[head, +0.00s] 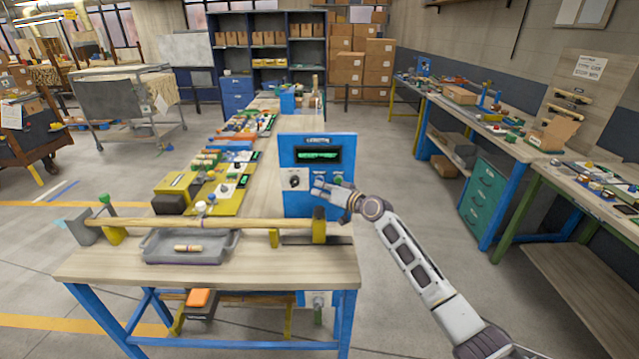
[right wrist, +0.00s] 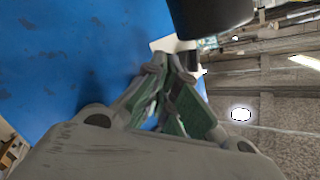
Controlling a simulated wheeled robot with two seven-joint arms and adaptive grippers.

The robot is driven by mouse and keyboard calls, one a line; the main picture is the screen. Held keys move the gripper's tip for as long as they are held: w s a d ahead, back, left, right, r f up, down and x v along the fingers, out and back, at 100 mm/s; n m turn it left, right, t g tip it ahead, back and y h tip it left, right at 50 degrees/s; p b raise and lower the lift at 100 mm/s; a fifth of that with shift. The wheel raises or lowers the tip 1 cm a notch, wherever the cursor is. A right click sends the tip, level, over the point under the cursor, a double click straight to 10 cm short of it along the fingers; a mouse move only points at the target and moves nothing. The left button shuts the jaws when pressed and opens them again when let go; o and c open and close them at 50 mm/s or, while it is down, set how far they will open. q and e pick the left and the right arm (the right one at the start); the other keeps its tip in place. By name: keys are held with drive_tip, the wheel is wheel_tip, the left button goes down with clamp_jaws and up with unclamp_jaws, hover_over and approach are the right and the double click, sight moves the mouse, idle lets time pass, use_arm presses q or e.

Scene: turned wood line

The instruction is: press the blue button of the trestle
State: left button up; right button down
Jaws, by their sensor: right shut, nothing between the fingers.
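A blue control panel (head: 291,150) stands upright at the right end of the near workbench. It has a green-lit display (head: 318,155), a dark round knob (head: 294,180) on a pale plate, and a green button (head: 337,179). I cannot make out a blue button; my right gripper covers part of the panel's lower front. My right gripper (head: 318,188) is shut and empty, with its fingertips close in front of the panel. In the right wrist view the closed fingers (right wrist: 176,72) show beside the blue panel face (right wrist: 70,60); contact is unclear. My left gripper is not in view.
The workbench (head: 110,268) carries a grey tray (head: 150,246) with a small turned piece in it, and a long wooden rod (head: 160,223) on supports. A dark round part (right wrist: 210,14) is close to the fingers. Floor to the right is clear.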

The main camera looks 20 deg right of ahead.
sight(321, 210)
drive_tip(key=shift+w, duration=0.1)
drive_tip(key=shift+s, duration=0.2)
idle(0.4)
drive_tip(key=shift+s+a+p, duration=0.15)
drive_tip(key=shift+s+p, duration=0.3)
drive_tip(key=shift+s, duration=0.1)
drive_tip(key=shift+s, duration=0.1)
drive_tip(key=shift+s+a+p, duration=0.2)
drive_tip(key=shift+s+p, duration=0.25)
drive_tip(key=shift+s, duration=0.15)
drive_tip(key=shift+s+a+p, duration=0.15)
drive_tip(key=shift+s+p, duration=0.25)
drive_tip(key=shift+s, duration=0.2)
drive_tip(key=shift+s+a+p, duration=0.2)
drive_tip(key=shift+s+p, duration=0.15)
drive_tip(key=shift+s, duration=0.2)
drive_tip(key=shift+s+a+p, duration=0.15)
drive_tip(key=shift+s+p, duration=0.15)
drive_tip(key=shift+s, duration=0.25)
drive_tip(key=shift+s+d, duration=0.1)
drive_tip(key=shift+s, duration=0.05)
